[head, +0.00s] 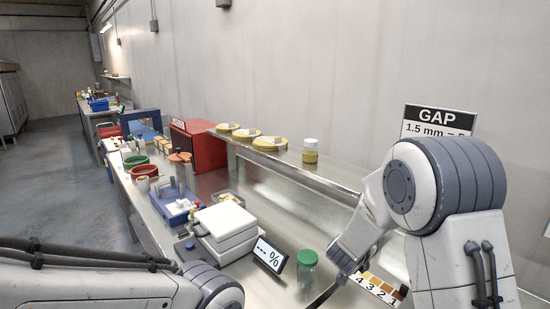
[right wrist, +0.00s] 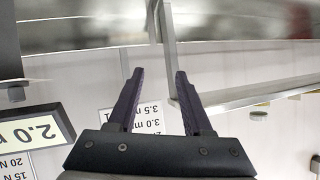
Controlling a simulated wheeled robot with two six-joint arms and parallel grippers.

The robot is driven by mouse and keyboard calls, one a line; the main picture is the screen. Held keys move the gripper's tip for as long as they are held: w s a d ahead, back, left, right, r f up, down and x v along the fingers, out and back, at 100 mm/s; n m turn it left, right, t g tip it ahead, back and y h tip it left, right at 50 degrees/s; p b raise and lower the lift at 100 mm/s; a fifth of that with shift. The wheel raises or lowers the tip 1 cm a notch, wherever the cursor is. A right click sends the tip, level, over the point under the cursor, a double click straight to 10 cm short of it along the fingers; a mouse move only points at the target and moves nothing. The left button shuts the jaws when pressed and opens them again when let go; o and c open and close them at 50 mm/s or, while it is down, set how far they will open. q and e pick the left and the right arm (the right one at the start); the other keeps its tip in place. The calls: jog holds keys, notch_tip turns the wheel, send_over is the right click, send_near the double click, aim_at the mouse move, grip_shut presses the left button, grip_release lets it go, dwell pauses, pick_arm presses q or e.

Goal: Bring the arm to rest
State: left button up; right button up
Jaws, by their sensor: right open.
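My right gripper (right wrist: 159,72) is open, its two dark fingers apart with nothing between them in the right wrist view. In the head view my right arm (head: 440,185) comes in from the right, bent, with its forearm reaching down towards the bench; its fingers cannot be made out clearly there. My left arm (head: 100,287) lies low across the bottom left of the head view, and its gripper is not in view.
The metal bench (head: 280,287) carries a white box-shaped device (head: 223,225), a percent display (head: 269,255), a green-lidded jar (head: 306,264) and a numbered colour strip (head: 375,288) near my right forearm. A raised shelf (head: 300,168) holds yellow-rimmed dishes and a jar (head: 310,152). A GAP sign (head: 437,117) is behind my right arm.

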jog(key=s+a+f+n+g+y, duration=0.2)
jog(key=s+a+n+g+y, duration=0.1)
jog(key=s+a+n+y, duration=0.5)
jog(key=s+d+f+n+g+h, duration=0.15)
jog(key=s+g, duration=0.35)
jog(key=s, duration=1.1)
jog(key=s+a+r+n+g+y, duration=0.1)
jog(key=s+a+r+n, duration=0.4)
jog(key=s+a, duration=0.8)
jog(key=shift+s+a+n+g, duration=0.4)
jog(key=shift+s+n+g, duration=0.4)
jog(key=shift+n, duration=0.25)
jog(key=shift+w, duration=0.1)
